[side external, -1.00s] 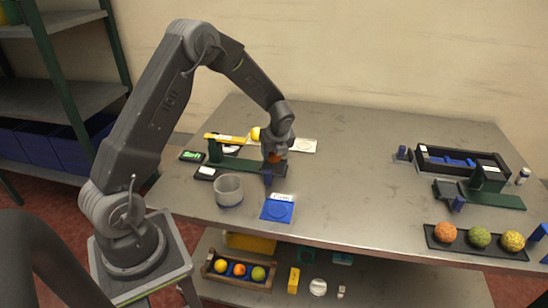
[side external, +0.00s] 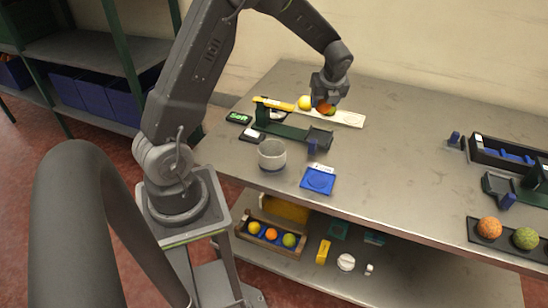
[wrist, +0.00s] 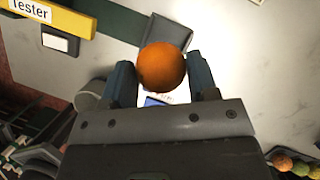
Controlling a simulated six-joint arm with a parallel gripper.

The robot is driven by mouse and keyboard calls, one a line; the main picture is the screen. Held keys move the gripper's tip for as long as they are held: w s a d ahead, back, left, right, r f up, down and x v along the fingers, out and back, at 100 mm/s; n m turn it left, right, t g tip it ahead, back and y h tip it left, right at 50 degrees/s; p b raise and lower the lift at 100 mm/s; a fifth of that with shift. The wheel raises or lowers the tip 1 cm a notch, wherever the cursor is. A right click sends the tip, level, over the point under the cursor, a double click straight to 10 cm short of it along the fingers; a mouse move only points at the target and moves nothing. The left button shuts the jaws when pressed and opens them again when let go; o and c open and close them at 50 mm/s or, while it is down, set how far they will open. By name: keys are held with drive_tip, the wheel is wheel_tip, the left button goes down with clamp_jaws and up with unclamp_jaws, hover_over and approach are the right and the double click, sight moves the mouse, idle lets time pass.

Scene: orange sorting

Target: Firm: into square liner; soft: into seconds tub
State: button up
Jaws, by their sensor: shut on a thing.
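An orange fruit (wrist: 161,68) sits between the two fingers of my gripper (side external: 325,99), which is shut on it. The orange is held up behind the tester's dark cup end in the side view. The tester (side external: 285,130) is a green base with a yellow bar, labelled "Tester" in the wrist view (wrist: 30,11). A translucent round tub (side external: 271,162) stands in front of the tester; I see no fruit above its rim. A flat blue square (side external: 318,180) with a round mark and a white label lies to its right. I cannot read that label.
A small green display (side external: 238,118) lies left of the tester. A black tray (side external: 510,158) and a dark fruit tray (side external: 507,247) are at the right. The middle tabletop is clear.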

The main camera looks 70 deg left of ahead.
idle(0.3)
drive_tip(key=s+d+r, duration=0.2)
drive_tip(key=s+d, duration=0.1)
drive_tip(key=s, duration=0.6)
drive_tip(key=s+d+r, duration=0.3)
drive_tip(key=s+d, duration=0.1)
drive_tip(key=s, duration=0.6)
wheel_tip(320, 180, down, 6)
drive_tip(key=shift+w, duration=0.3)
drive_tip(key=shift+a, duration=0.1)
drive_tip(key=o, duration=1.1)
drive_tip(key=v, duration=1.3)
drive_tip(key=shift+s+d+r, duration=0.1)
drive_tip(key=shift+d+r, duration=0.15)
drive_tip(key=shift+r, duration=0.05)
